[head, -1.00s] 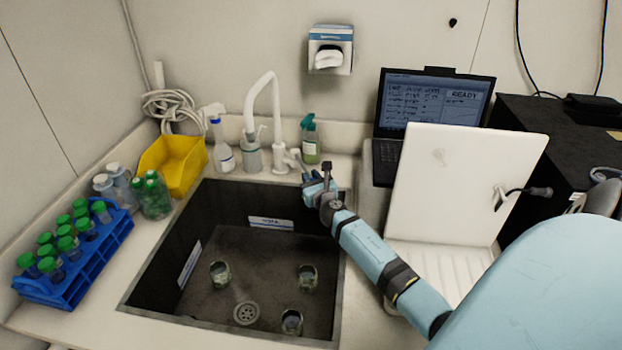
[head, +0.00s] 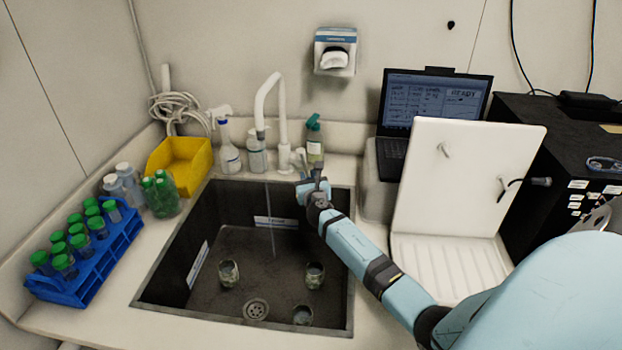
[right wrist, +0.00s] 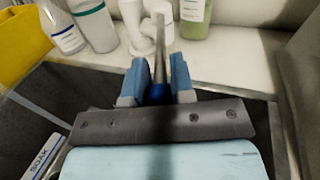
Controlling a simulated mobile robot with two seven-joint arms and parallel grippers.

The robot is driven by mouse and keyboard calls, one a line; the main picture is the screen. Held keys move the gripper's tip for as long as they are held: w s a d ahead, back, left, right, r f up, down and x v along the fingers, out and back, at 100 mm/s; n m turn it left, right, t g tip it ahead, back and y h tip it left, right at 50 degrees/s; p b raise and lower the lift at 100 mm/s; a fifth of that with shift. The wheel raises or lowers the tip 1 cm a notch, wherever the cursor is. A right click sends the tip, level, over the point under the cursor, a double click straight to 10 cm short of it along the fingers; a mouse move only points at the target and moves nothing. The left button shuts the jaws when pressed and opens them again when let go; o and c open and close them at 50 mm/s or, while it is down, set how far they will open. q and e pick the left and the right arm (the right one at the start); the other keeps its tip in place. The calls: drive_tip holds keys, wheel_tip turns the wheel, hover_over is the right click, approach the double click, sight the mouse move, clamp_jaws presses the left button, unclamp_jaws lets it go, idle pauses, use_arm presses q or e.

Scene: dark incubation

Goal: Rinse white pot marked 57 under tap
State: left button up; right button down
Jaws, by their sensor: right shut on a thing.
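The white tap (head: 282,125) stands behind the dark sink (head: 142,292), and a thin stream of water runs from its spout into the basin. My right gripper (head: 311,181) is at the tap's side lever, by the sink's back right corner. In the right wrist view, my right gripper (right wrist: 158,82) has its blue fingers either side of the slim tap lever (right wrist: 160,40) and is shut on it. Small jars (head: 228,273) (head: 315,276) (head: 303,316) stand on the sink floor. I can make out no white pot marked 57. My left gripper is out of view.
A spray bottle (head: 229,152), a pump bottle (head: 257,158) and a green-topped bottle (head: 314,145) stand near the tap. A yellow bin (head: 180,167) and a blue tube rack (head: 85,262) are at left. A white drying rack (head: 462,185) stands right of the sink.

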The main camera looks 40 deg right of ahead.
drive_tip(key=c, duration=1.2)
unclamp_jaws()
drive_tip(key=shift+d, duration=0.15)
drive_tip(key=shift+o, duration=0.2)
drive_tip(key=v, duration=1.4)
